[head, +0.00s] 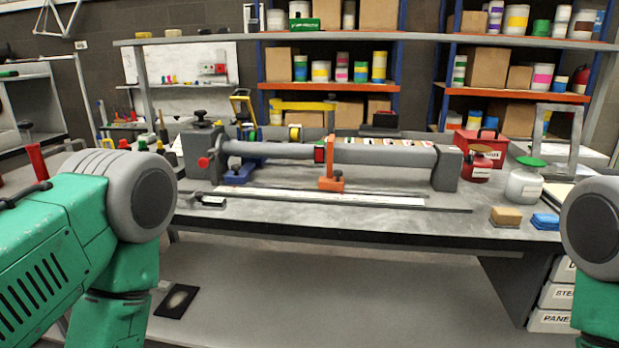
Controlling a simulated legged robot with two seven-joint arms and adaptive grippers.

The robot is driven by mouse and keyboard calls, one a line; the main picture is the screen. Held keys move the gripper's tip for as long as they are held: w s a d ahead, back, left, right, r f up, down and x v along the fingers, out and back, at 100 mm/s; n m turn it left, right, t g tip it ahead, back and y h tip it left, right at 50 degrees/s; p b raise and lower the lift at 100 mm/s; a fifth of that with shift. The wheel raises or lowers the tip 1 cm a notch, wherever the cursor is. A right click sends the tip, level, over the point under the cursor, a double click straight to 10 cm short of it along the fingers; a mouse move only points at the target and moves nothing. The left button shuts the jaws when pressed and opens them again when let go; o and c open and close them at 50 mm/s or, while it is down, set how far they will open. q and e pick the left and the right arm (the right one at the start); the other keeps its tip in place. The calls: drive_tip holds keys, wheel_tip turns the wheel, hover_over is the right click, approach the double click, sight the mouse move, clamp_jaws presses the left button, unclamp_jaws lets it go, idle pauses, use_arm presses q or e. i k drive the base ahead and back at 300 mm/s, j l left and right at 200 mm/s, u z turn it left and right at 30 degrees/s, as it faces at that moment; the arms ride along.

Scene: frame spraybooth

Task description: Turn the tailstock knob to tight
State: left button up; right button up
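A lathe-like fixture stands on the workbench, with a thick grey tube (385,153) held level between two end blocks. The left end block (203,143) has a black knob (200,117) on top and a small red knob (203,162) on its front left. Which of these is the tailstock knob is not labelled, and how tight either one is cannot be told. The right end block (447,169) shows no knob. An orange clamp (331,170) stands at the tube's middle. Parts of my green arms show at both sides; neither gripper is in view, and nothing of mine touches the fixture.
The bench top (300,220) is mostly clear in front, with a long flat bar (320,197) lying there. A tan block (506,216), a blue sponge (545,221), a green-lidded jar (524,182) and a red box (480,143) are at the right. Shelves stand behind.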

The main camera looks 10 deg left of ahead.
sight(469, 160)
drive_tip(key=l+u, duration=0.1)
drive_tip(key=l, duration=0.4)
drive_tip(key=k+l, duration=0.1)
drive_tip(key=l, duration=0.35)
drive_tip(key=l+u, duration=0.15)
drive_tip(key=l, duration=0.35)
drive_tip(key=k+l+u, duration=0.1)
drive_tip(key=l, duration=0.35)
drive_tip(key=k+l, duration=0.1)
drive_tip(key=l, duration=0.4)
drive_tip(key=k+l+u, duration=0.15)
drive_tip(key=l, duration=0.3)
drive_tip(key=i, duration=0.05)
